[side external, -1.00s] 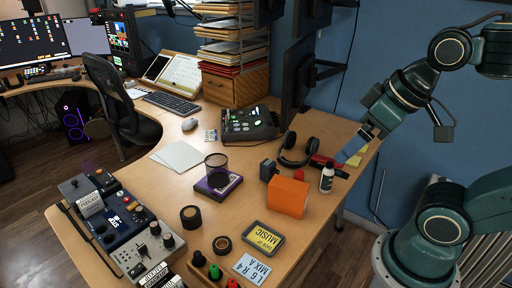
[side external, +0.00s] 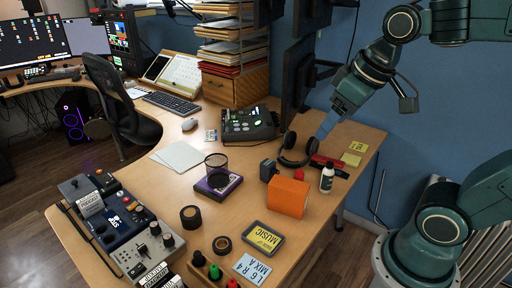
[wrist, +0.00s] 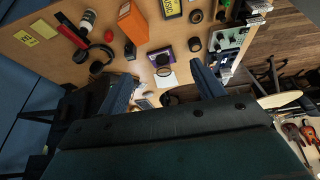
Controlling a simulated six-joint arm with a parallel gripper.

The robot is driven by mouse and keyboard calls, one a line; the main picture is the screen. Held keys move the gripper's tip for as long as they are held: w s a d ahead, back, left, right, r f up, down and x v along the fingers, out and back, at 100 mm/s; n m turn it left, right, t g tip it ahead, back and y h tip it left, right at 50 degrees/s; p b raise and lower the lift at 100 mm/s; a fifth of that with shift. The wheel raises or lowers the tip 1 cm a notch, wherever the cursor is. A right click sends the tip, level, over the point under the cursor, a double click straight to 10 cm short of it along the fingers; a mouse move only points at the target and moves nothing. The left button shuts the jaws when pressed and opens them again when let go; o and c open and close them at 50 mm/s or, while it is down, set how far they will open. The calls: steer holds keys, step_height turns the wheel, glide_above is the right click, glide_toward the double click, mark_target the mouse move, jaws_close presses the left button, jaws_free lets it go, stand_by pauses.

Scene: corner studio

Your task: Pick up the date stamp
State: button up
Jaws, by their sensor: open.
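A small dark upright block (side external: 268,170), which looks most like the date stamp, stands on the desk left of the orange box; its details are too small to be sure. In the wrist view the dark block (wrist: 130,50) shows below the orange box. My gripper (side external: 326,125) is above the back right of the desk, near the headphones, well above and to the right of the block. Its two blue fingers (wrist: 163,82) are spread apart with nothing between them.
Headphones (side external: 296,151), a red stapler-like thing (side external: 328,164), a small red object (side external: 299,175), a bottle (side external: 327,179) and the orange box (side external: 287,197) crowd around the block. A purple box (side external: 230,190) with a dark mesh cup lies further left. A monitor edge (side external: 297,70) rises behind.

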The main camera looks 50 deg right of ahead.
steer(key=w+d+f+g, duration=0.1)
steer(key=w+d, duration=0.3)
steer(key=w, duration=0.7)
steer(key=g, duration=0.4)
glide_above(268, 162)
step_height(268, 162, down, 24)
steer(key=shift+s+a+r, duration=0.15)
steer(key=shift+r, duration=0.05)
steer(key=shift+f, duration=0.25)
steer(key=shift+f, duration=0.15)
steer(key=shift+f, duration=4.15)
